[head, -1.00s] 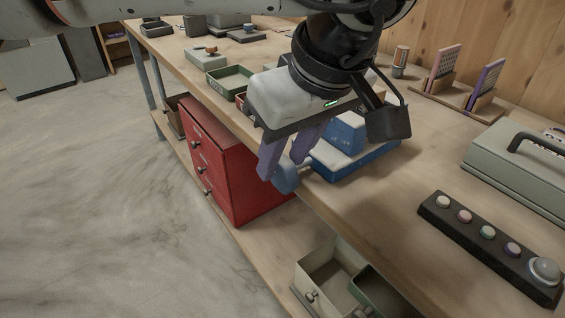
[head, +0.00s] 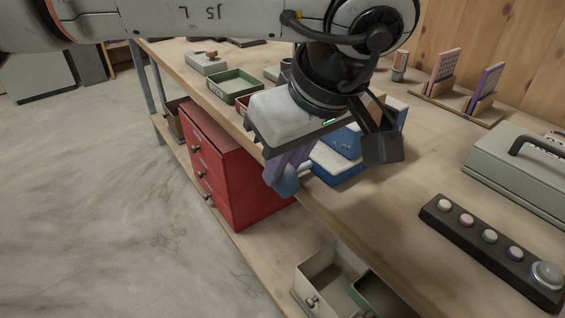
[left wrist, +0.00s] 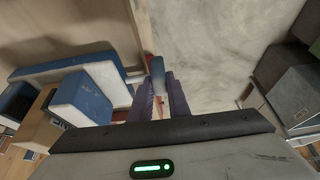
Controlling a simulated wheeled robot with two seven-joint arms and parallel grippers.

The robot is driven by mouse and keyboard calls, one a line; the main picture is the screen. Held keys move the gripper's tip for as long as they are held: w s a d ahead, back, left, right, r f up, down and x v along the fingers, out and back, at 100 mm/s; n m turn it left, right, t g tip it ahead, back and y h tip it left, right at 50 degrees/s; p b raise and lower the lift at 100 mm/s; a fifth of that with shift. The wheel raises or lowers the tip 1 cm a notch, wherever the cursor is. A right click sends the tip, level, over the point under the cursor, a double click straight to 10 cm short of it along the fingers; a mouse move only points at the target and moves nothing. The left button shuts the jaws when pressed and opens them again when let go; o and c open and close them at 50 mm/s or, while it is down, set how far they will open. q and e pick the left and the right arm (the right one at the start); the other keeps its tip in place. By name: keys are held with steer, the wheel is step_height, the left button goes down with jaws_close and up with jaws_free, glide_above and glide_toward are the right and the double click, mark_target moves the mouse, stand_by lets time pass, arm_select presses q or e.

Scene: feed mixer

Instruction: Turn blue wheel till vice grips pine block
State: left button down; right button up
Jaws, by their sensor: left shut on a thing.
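The blue vice (head: 336,159) sits on the bench near its front edge, partly hidden behind my left gripper (head: 284,174). The blue wheel (head: 288,187) is at the vice's front, past the bench edge. My left gripper's purple fingers are shut on the wheel. In the left wrist view, the wheel (left wrist: 157,68) shows between the fingertips. The pine block (left wrist: 42,125) stands between the vice's blue jaws (left wrist: 88,98) there; whether the near jaw touches it, I cannot tell. In the head view the block is mostly hidden. My right gripper is not in view.
A red drawer cabinet (head: 238,175) stands below the bench edge, close under my gripper. A green tray (head: 236,86) lies to the left on the bench. A button panel (head: 487,240) and a grey-green case (head: 520,165) are to the right, with clear bench top between.

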mark_target(289, 168)
arm_select(q)
steer(key=t, duration=0.1)
steer(key=t+y+b, duration=0.1)
steer(key=y, duration=0.1)
steer(key=shift+s+d+f+t+b, duration=0.15)
steer(key=shift+s+d+t+b, duration=0.15)
steer(key=shift+t+b, duration=0.1)
steer(key=shift+s+d+t+y+b, duration=0.1)
steer(key=shift+s+t+y+b, duration=0.1)
steer(key=shift+t+y+b, duration=0.8)
steer(key=shift+t, duration=0.4)
steer(key=c, duration=1.7)
jaws_free()
step_height(289, 168, up, 10)
steer(key=p, duration=0.2)
steer(key=shift+p, duration=0.4)
